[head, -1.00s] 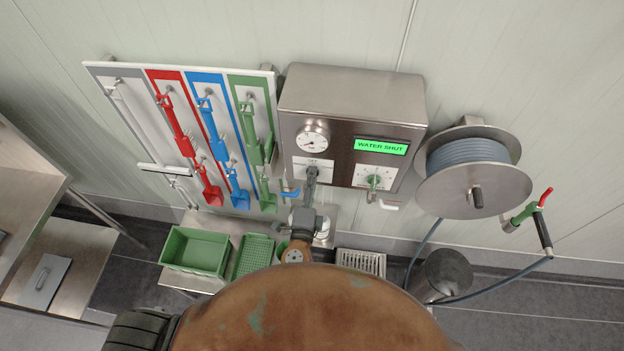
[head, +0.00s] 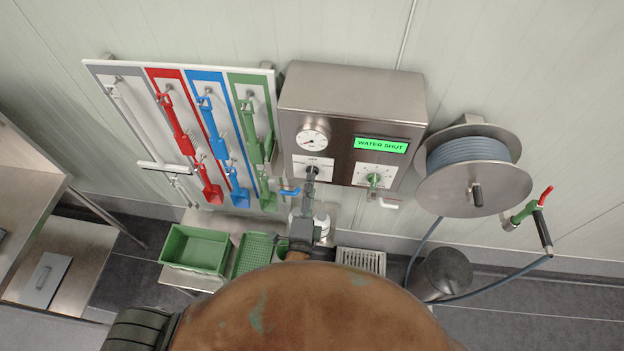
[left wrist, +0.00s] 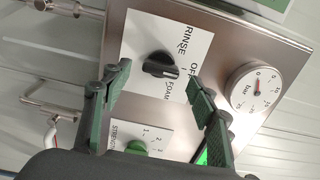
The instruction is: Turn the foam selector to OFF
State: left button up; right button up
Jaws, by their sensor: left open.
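The foam selector is a black knob (left wrist: 160,66) on a white plate (left wrist: 140,35) marked RINSE, OFF and FOAM in the left wrist view. Its grip points right and slightly down, towards the OFF and FOAM side; I cannot tell the exact mark. My left gripper (left wrist: 160,75) is open, with one finger on each side of the knob in that view; contact is not visible. In the head view my left gripper (head: 311,174) is in front of the selector plate (head: 300,161) and hides the knob. My right gripper is not in view.
The steel control box (head: 352,95) carries a pressure gauge (head: 313,138), a WATER SHUT display (head: 381,145) and a green strength knob (head: 374,180). A blue-handled valve (head: 289,192) sits left of my gripper. A hose reel (head: 473,180) hangs right.

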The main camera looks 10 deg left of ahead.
pick_arm(q)
jog(key=s, duration=0.8)
jog(key=shift+s, duration=0.2)
